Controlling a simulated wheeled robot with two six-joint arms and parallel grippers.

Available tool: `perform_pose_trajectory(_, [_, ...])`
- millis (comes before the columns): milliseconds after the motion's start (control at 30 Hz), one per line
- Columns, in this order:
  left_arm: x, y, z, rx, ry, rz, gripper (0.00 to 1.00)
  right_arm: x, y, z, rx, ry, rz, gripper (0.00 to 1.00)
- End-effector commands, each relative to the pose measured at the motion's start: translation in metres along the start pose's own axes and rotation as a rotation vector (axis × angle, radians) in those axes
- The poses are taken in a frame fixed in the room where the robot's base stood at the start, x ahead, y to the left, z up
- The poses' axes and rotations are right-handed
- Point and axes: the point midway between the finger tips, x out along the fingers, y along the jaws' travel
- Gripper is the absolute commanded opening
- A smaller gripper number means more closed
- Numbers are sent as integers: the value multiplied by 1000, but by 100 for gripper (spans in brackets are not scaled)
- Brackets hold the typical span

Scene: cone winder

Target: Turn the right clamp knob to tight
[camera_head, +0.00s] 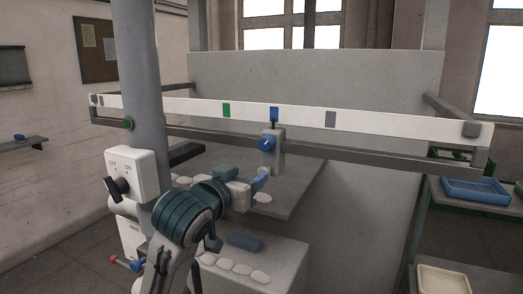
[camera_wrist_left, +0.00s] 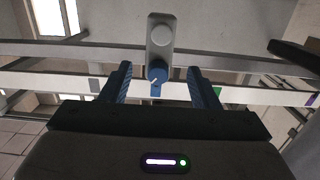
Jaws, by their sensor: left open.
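A blue clamp knob (camera_head: 267,143) with a white pointer line sits on a grey clamp block (camera_head: 275,160) at the rail, right of a small green knob (camera_head: 128,122). A blue tab (camera_head: 274,114) stands above it against the white bar. My left gripper (camera_head: 261,181) is open, just below and in front of the blue knob. In the left wrist view the blue knob (camera_wrist_left: 157,74) appears between the two spread fingers, with a gap on each side; contact is not visible. My right gripper is not in view.
The long white bar (camera_head: 180,105) carries a green mark (camera_head: 226,110) and a grey mark (camera_head: 330,119). A grey rail (camera_head: 350,152) runs below it. A switch box (camera_head: 130,175) is on the left column. Pale oval pieces lie on the ledges below. A blue tray (camera_head: 476,191) is at right.

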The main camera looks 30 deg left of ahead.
Motion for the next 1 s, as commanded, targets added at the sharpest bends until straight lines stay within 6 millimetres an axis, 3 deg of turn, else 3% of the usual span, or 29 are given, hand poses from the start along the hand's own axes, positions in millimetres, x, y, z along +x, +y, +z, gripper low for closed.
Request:
perform_pose_trajectory(33, [-8,0,-18,1,35,0,55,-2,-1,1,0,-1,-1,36])
perform_pose_trajectory(100, [-14,0,-31,-2,62,1,55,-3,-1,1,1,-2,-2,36])
perform_pose_trajectory(267, [-13,0,-42,-6,79,3,55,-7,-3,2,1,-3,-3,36])
perform_pose_trajectory(700, [63,0,-48,-5,74,3,55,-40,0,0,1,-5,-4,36])
perform_pose_trajectory(1000, [89,0,-48,-3,78,2,55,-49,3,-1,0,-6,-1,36])
